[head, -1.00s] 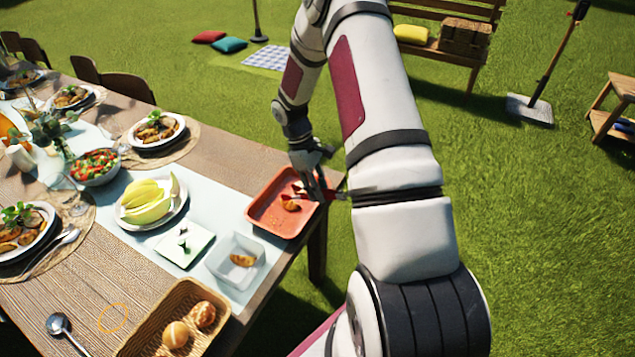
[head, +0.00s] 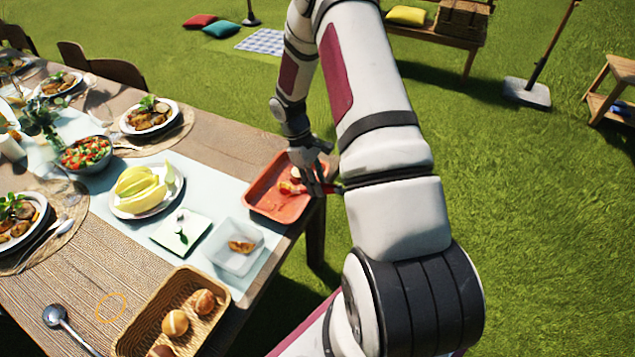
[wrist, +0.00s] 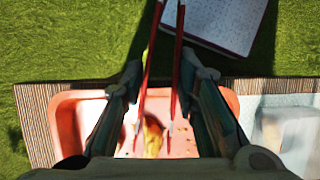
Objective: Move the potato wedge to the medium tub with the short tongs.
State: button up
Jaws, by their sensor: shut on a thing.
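My gripper (head: 312,178) is over the red tray (head: 262,201) at the table's right edge, shut on the short red tongs (wrist: 178,55). In the wrist view the tongs' two arms run down between my dark fingers (wrist: 162,85), their tips spread apart over the tray. The brown-yellow potato wedge (wrist: 152,137) lies in the tray between the tips; I cannot tell whether they touch it. A clear square tub (head: 222,260), apparently the medium tub, stands nearer the camera and holds another wedge-like piece (head: 241,246). In the head view my gripper partly hides the tray's contents.
A wicker basket (head: 222,287) with bread rolls stands in front of the tub. A white square plate (head: 168,240) and a plate of melon slices (head: 140,188) are left of it. Grass lies beyond the table's right edge.

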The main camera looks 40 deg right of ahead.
grip_shut()
notch_tip(320, 180, up, 12)
jog(key=p, duration=0.3)
dwell(0.4)
jog(key=shift+a, duration=0.1)
